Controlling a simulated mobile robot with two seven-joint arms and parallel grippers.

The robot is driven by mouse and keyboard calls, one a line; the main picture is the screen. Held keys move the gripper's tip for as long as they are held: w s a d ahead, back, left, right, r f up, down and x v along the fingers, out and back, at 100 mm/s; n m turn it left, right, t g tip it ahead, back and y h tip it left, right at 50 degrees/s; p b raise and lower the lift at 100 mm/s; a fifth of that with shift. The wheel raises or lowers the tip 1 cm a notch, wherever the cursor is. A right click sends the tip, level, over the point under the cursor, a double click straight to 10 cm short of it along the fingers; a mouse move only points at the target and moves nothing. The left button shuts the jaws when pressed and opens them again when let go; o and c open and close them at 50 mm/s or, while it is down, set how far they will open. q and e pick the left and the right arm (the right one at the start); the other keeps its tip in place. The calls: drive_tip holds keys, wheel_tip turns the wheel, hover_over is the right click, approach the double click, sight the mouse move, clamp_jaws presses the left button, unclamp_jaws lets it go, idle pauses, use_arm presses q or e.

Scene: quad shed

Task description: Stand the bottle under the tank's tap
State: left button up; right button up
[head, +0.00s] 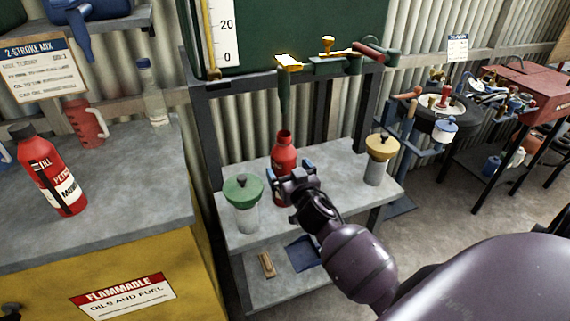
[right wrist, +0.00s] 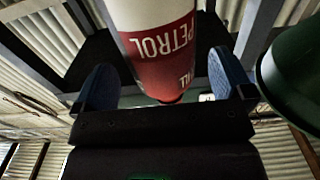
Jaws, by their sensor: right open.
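A red, uncapped bottle (head: 284,157) stands upright on the grey stand below the tank's tap. The tap (head: 328,63) has brass and green parts, and its green spout (head: 284,92) points down over the bottle's mouth, with a gap between. My right gripper (head: 291,184) is open at the bottle's near side. In the right wrist view the bottle (right wrist: 160,45), with its PETROL label upside down, lies between the blue fingertips, with gaps on both sides. The dark green tank (head: 300,30) sits above on a frame. My left gripper is not in view.
A green-lidded jar (head: 243,203) stands close left of my right gripper, and a yellow-lidded jar (head: 379,160) stands to the right. A second, black-capped red bottle (head: 55,180) and a red jug (head: 85,125) stand on the left bench (head: 130,190).

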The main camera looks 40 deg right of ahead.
drive_tip(key=v, duration=0.8)
drive_tip(key=s+a+f+n+g+y, duration=0.1)
drive_tip(key=s+a+f+g+y, duration=0.1)
drive_tip(key=s+f, duration=0.7)
drive_tip(key=s+a+f+n+g+y, duration=0.1)
drive_tip(key=s+a+f+g, duration=0.3)
drive_tip(key=s+f, duration=0.4)
drive_tip(key=shift+s+a+f+n+y, duration=0.4)
drive_tip(key=shift+s+a+n, duration=0.45)
drive_tip(key=shift+s, duration=0.25)
